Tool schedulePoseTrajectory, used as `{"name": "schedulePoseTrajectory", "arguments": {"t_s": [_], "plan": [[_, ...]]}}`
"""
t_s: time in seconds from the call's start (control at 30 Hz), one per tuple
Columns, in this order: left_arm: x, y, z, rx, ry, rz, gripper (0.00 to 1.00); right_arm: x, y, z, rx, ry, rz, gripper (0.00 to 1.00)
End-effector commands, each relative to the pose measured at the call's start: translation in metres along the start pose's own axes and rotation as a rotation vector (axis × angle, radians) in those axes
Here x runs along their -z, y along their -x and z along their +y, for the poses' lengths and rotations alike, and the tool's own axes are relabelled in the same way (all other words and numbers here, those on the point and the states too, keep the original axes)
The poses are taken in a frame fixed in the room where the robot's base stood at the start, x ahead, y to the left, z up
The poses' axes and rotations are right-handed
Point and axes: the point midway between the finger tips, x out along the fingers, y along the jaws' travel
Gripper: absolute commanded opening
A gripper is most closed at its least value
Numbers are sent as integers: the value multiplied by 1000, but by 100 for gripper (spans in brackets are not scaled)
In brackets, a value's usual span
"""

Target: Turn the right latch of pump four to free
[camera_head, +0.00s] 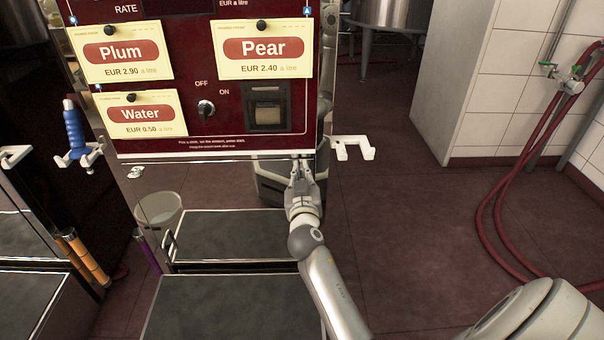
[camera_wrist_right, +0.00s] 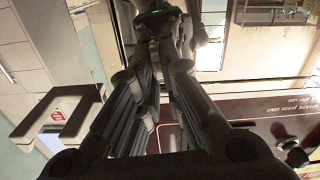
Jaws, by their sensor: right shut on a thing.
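The dark red pump front (camera_head: 180,80) carries price cards for Plum, Pear and Water; no pump number is readable. A small metal latch (camera_head: 136,172) shows under its lower left corner. My right gripper (camera_head: 300,166) is at the lower right corner, just under the panel's bottom edge, where the right latch is hidden by the fingers. In the right wrist view the fingers (camera_wrist_right: 163,22) come together at the top on a small part, mostly covered. How far the latch is turned cannot be seen. My left gripper is not in view.
A white nozzle holder (camera_head: 353,147) sticks out right of the pump. A blue nozzle (camera_head: 73,130) hangs at the left. A dark-topped platform (camera_head: 225,235) and a pale bucket (camera_head: 160,212) are below. Red hoses (camera_head: 490,215) hang at the right; the floor between is clear.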

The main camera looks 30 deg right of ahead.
Motion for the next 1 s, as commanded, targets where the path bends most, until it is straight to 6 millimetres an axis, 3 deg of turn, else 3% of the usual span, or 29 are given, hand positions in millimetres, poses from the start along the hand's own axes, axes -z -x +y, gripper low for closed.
{"name": "schedulePoseTrajectory", "arguments": {"t_s": [0.57, 1.0], "plan": [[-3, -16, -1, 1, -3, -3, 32, 0, 0, -4, 0, 528, 1, 0], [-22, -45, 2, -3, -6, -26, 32, -2, 0, -7, 1, 947, 3, 0]]}}
